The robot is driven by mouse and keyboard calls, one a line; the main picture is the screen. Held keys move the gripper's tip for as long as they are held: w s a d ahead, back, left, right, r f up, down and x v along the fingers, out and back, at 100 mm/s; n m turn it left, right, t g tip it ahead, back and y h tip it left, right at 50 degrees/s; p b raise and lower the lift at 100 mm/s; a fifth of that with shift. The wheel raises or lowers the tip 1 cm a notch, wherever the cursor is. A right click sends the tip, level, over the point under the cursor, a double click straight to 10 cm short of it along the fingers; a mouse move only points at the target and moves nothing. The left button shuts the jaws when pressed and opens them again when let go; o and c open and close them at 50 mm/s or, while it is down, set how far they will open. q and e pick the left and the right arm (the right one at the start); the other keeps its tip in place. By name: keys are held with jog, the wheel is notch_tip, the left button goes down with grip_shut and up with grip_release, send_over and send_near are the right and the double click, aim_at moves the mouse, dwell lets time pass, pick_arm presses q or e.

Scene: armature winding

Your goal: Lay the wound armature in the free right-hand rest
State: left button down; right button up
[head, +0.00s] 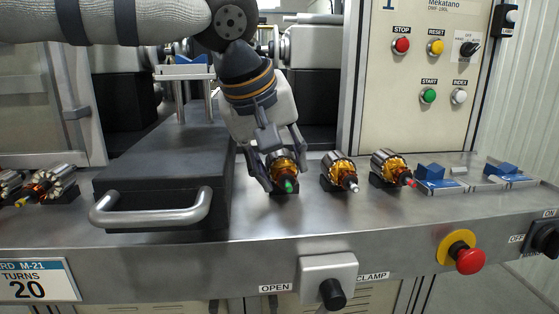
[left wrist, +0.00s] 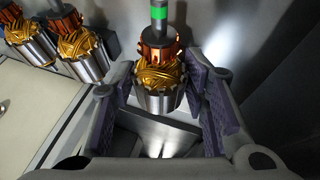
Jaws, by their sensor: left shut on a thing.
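My left gripper (head: 283,172) is shut on a wound armature (head: 284,163) with copper windings and a green-marked shaft end. In the left wrist view, the armature (left wrist: 158,75) sits between the finger pads (left wrist: 205,95). It is low over the bench in the left end of a row with two other wound armatures. A dark block, perhaps a rest, shows just under it; I cannot tell whether the armature touches it. The neighbours are a white-tipped armature (head: 340,170) and a red-tipped armature (head: 390,166), each on a dark rest. My right gripper is not in view.
A dark cover with a metal handle (head: 150,212) stands close left of the gripper. Blue blocks (head: 436,174) (head: 511,170) stand bare at the right. More armatures (head: 48,184) lie at far left. A clamp knob (head: 333,293) and red stop button (head: 470,261) are on the front edge.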

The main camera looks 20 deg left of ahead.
pick_arm(q)
jog(key=shift+s+f, duration=0.1)
jog(key=shift+f, duration=1.05)
jog(key=c, duration=0.9)
grip_release()
jog(key=shift+c, duration=0.2)
jog(key=shift+o, duration=0.9)
jog(key=shift+w+d+f, duration=0.1)
jog(key=shift+w, duration=0.25)
jog(key=shift+r, duration=0.4)
notch_tip(320, 180, up, 10)
jog(key=shift+f, duration=0.1)
